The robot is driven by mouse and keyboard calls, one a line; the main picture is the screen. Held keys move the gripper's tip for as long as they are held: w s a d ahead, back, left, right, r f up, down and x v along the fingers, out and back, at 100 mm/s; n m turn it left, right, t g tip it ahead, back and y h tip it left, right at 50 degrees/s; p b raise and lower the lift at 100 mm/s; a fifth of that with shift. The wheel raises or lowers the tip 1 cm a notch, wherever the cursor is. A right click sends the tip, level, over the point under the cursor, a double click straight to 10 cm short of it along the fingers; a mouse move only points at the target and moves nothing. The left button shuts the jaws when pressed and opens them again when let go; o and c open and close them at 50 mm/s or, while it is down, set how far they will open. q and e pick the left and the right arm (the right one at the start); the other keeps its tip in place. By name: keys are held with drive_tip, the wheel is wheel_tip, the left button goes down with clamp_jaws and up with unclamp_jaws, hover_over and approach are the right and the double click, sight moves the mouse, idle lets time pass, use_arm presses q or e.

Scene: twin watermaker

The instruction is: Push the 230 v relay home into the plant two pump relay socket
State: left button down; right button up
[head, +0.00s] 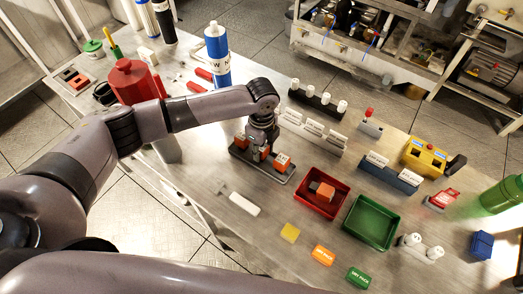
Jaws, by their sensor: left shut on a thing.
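My left gripper (260,152) points down over a dark tray-like base (250,165) in the middle of the bench. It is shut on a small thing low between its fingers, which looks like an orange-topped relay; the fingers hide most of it. One orange block (241,140) sits on the base left of the gripper and another orange block (282,162) sits right of it. Their markings are too small to read, so I cannot tell which is the 230 V relay or which socket is plant two's. How deep the held thing sits is hidden. My right gripper is out of view.
A red bin (325,205) holding orange and dark blocks and an empty green bin (371,222) stand to the right. Labelled white blocks (312,130) and a black rack (318,104) stand behind. A blue bottle (217,58) stands behind my left forearm. Coloured cards lie in front.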

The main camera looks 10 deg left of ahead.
use_arm(q)
wheel_tip(320, 180, up, 20)
drive_tip(key=b, duration=0.3)
drive_tip(key=shift+b, duration=0.4)
